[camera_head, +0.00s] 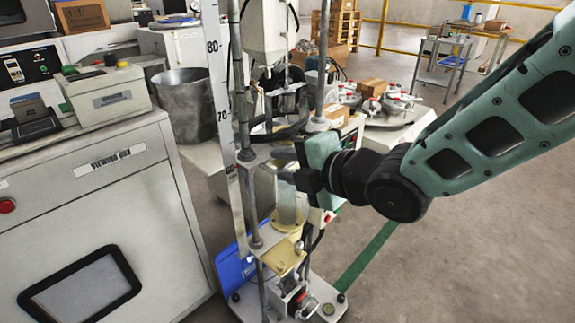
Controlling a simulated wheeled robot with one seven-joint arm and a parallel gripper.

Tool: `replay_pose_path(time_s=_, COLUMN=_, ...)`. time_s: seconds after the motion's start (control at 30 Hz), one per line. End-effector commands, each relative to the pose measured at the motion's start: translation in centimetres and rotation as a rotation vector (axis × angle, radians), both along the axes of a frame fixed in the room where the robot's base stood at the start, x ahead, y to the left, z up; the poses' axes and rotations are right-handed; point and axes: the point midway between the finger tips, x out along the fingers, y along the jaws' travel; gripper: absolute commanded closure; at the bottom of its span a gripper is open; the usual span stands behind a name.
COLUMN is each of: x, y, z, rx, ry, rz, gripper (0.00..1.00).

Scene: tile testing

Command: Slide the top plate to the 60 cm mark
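A tall test stand with metal rods (236,90) stands at the picture's centre. A white vertical scale (211,75) runs along its left side; the marks 80 and 70 can be read, and the 60 figure cannot be made out. A grey crosspiece (262,157) sits on the rods below the 70 mark; I cannot tell for sure that it is the top plate. A tan plate (282,254) is lower on the stand. My gripper (285,178) reaches in from the right, its dark fingers beside the stand just below the crosspiece. Contact and finger gap are unclear.
A grey machine cabinet (150,225) fills the left side. A metal bucket (186,105) stands behind the stand's left side. A round table with clamps and boxes (390,112) is behind my arm. A blue panel (232,268) is by the stand's base. Floor is free at right.

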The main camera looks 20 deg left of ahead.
Motion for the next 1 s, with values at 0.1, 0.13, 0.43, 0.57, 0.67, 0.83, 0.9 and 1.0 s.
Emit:
replay_pose_path(time_s=0.1, x=-0.1, y=-0.3, z=0.2, rx=0.001, ry=0.000, rz=0.000, gripper=0.71)
replay_pose_path(time_s=0.13, x=-0.2, y=-0.5, z=0.3, rx=0.001, ry=-0.001, rz=-0.001, gripper=0.71)
replay_pose_path(time_s=0.43, x=-1.2, y=-3.0, z=1.3, rx=0.001, ry=-0.002, rz=-0.001, gripper=0.71)
replay_pose_path(time_s=0.57, x=-1.6, y=-4.1, z=1.7, rx=0.003, ry=-0.002, rz=-0.002, gripper=0.71)
replay_pose_path(time_s=0.67, x=-2.0, y=-4.9, z=2.1, rx=0.000, ry=-0.002, rz=-0.001, gripper=0.71)
replay_pose_path(time_s=0.83, x=-2.4, y=-5.9, z=2.4, rx=0.000, ry=-0.002, rz=-0.001, gripper=0.71)
replay_pose_path(time_s=0.9, x=-2.5, y=-6.0, z=2.5, rx=0.001, ry=-0.001, rz=0.000, gripper=0.71)
replay_pose_path(time_s=1.0, x=-2.5, y=-6.1, z=2.5, rx=0.001, ry=0.000, rz=0.000, gripper=0.71)
